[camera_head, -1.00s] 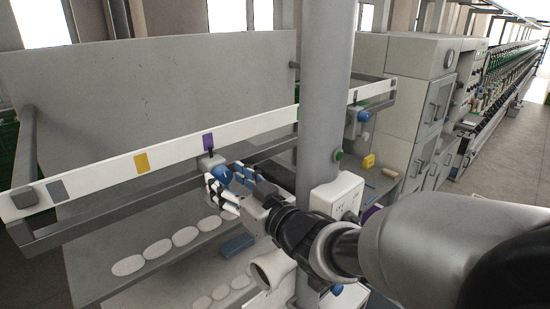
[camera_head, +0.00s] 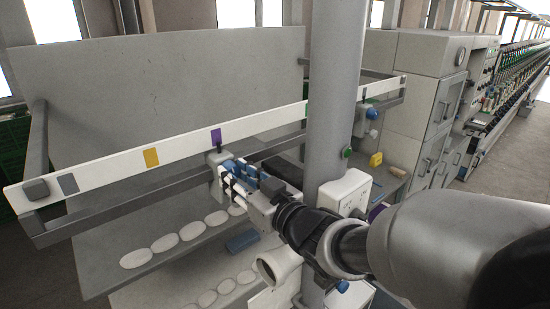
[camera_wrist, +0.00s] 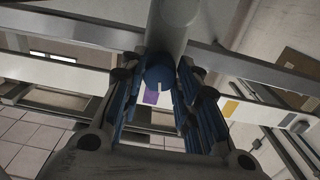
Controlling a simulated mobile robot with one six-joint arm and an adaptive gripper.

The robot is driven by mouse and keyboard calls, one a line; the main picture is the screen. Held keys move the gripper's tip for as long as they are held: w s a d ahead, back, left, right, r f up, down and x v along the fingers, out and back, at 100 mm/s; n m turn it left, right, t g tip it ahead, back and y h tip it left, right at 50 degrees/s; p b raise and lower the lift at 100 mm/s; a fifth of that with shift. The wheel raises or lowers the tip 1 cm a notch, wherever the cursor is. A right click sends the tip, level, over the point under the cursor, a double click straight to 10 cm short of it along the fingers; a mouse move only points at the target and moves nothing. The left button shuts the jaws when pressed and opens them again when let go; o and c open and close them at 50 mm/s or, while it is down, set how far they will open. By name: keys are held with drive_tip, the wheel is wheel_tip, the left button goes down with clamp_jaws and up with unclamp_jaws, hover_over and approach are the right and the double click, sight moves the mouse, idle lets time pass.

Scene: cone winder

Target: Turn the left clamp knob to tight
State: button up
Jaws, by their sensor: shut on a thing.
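The left clamp knob is blue and round. In the wrist view the knob (camera_wrist: 160,76) sits between the fingers, and a short pale line shows on its face. My gripper (camera_head: 232,170) is at the left clamp on the rail, below the purple mark, and its fingers hide most of the knob in the head view. In the wrist view my gripper (camera_wrist: 160,88) has its blue-padded fingers on both sides of the knob, shut on it. The right clamp knob (camera_head: 372,113), also blue, is farther along the rail, clear of my gripper.
The white rail (camera_head: 110,168) carries a purple mark (camera_head: 216,136), a yellow mark (camera_head: 151,157) and a grey mark (camera_head: 68,184). A grey column (camera_head: 334,90) stands just right of my gripper. Several pale discs (camera_head: 165,243) lie on the shelf below.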

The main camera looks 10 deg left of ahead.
drive_tip(key=n+b, duration=0.5)
drive_tip(key=b, duration=0.1)
idle(0.3)
drive_tip(key=o, duration=1.1)
drive_tip(key=shift+c, duration=0.2)
drive_tip(key=shift+d, duration=0.1)
drive_tip(key=v, duration=1.2)
